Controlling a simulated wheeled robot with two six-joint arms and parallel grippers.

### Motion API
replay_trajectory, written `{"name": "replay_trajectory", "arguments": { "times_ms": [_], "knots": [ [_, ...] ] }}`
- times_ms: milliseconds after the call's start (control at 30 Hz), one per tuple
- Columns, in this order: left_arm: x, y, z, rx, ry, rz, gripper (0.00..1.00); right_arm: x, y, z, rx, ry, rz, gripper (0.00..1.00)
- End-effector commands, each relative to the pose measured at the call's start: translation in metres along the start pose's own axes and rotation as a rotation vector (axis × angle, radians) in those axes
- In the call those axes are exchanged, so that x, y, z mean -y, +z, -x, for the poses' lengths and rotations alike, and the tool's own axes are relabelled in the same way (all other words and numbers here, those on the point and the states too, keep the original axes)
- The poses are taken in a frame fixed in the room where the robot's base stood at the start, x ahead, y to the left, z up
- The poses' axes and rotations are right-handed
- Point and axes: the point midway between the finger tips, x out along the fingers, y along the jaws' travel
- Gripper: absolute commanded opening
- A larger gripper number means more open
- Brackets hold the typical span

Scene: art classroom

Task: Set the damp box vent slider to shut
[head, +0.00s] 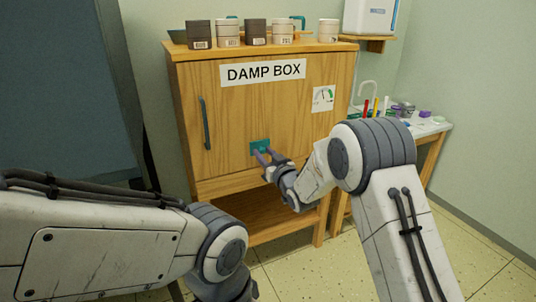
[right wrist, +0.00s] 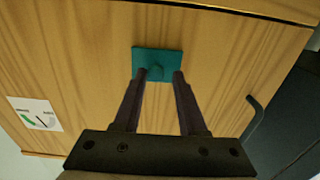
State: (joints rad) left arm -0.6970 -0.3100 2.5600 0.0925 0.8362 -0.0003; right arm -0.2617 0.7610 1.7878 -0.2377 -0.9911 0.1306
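The damp box (head: 228,120) is a wooden cabinet labelled "DAMP BOX", with its door shut. The vent slider (head: 260,147) is a small teal plate low on the door's front. In the right wrist view the teal plate (right wrist: 172,57) has a round knob (right wrist: 155,73) in its lower part. My right gripper (head: 263,156) is at the plate. In the right wrist view its two fingers (right wrist: 157,77) are apart, one on each side of the knob, with gaps visible. Whether they touch the plate I cannot tell. My left gripper is outside the head view; only my left arm shows.
A dark vertical handle (head: 205,122) is on the door's left. A dial card (head: 323,98) is at upper right. Several containers (head: 228,33) stand on top. A side table (head: 430,128) with small tools is at right. A dark panel (head: 75,90) stands at left.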

Motion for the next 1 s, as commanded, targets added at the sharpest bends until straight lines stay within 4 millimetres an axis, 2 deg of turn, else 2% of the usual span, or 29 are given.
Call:
{"name": "replay_trajectory", "arguments": {
  "times_ms": [333, 467, 800, 1000],
  "knots": [
    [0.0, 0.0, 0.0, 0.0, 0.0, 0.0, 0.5, -0.002, 0.0, 0.001, 0.0, 0.003, -0.001, 0.55],
    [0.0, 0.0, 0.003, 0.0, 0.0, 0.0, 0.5, -0.002, -0.001, 0.009, 0.001, 0.004, -0.001, 0.55],
    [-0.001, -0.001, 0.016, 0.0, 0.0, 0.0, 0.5, -0.001, -0.001, 0.07, 0.004, 0.002, -0.002, 0.55],
    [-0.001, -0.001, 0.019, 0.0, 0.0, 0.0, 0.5, -0.001, 0.0, 0.097, 0.001, 0.002, -0.001, 0.55]
  ]
}}
